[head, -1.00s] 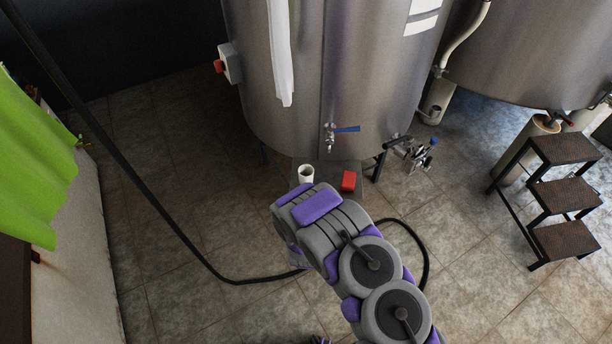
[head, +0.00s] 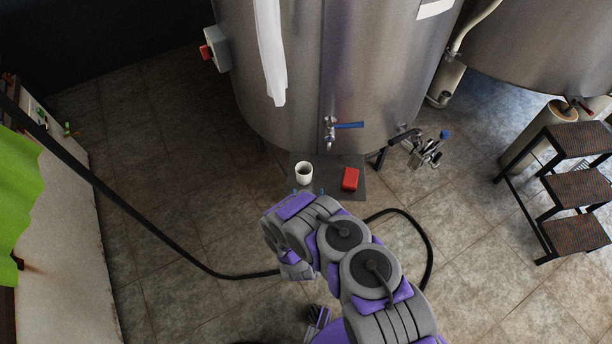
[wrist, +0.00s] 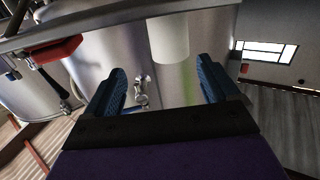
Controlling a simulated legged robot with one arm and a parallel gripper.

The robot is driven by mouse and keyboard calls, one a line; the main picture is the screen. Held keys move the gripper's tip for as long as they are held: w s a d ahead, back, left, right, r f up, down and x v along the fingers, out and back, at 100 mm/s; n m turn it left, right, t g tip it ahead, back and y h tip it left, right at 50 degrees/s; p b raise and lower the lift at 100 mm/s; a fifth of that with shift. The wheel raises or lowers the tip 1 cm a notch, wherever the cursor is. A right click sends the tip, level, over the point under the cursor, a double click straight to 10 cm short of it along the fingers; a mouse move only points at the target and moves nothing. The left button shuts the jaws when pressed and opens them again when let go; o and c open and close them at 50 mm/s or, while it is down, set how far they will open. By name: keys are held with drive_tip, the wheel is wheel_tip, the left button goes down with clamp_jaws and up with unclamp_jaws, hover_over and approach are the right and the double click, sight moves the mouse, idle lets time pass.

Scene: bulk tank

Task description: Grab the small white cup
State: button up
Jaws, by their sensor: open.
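The small white cup (head: 304,173) stands upright on a dark shelf (head: 330,161) in front of the steel tank, in the head view. In the wrist view, which looks upside down, the cup (wrist: 168,40) shows ahead of my gripper (wrist: 162,74), between the lines of its two blue fingers and slightly right of centre. My gripper is open and empty, with the cup beyond its fingertips. In the head view my arm hides most of the gripper; only blue fingertips show just in front of the cup.
A red block (head: 350,179) lies on the shelf right of the cup. A tap with a blue handle (head: 347,125) juts from the tank (head: 380,70) above the shelf. A black hose (head: 215,272) runs over the floor. Steps (head: 578,187) stand at the right.

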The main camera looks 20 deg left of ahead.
drive_tip(key=b, duration=0.2)
approach(304, 165)
drive_tip(key=w, duration=0.1)
drive_tip(key=w+a, duration=0.2)
drive_tip(key=shift+w+f, duration=0.35)
drive_tip(key=shift+f, duration=0.05)
drive_tip(key=shift+w+d+r+b, duration=0.3)
drive_tip(key=shift+w+d+b, duration=0.15)
drive_tip(key=shift+w, duration=0.2)
drive_tip(key=b+x, duration=0.1)
drive_tip(key=x, duration=0.3)
drive_tip(key=shift+a+r+b, duration=0.15)
drive_tip(key=shift+b, duration=0.15)
drive_tip(key=shift+a, duration=0.4)
drive_tip(key=shift+d+r, duration=0.1)
drive_tip(key=shift+d, duration=0.5)
drive_tip(key=c, duration=0.7)
drive_tip(key=shift+a, duration=0.2)
drive_tip(key=shift+c, duration=1.4)
drive_tip(key=shift+a, duration=0.2)
drive_tip(key=shift+c, duration=0.3)
drive_tip(key=shift+s, duration=0.1)
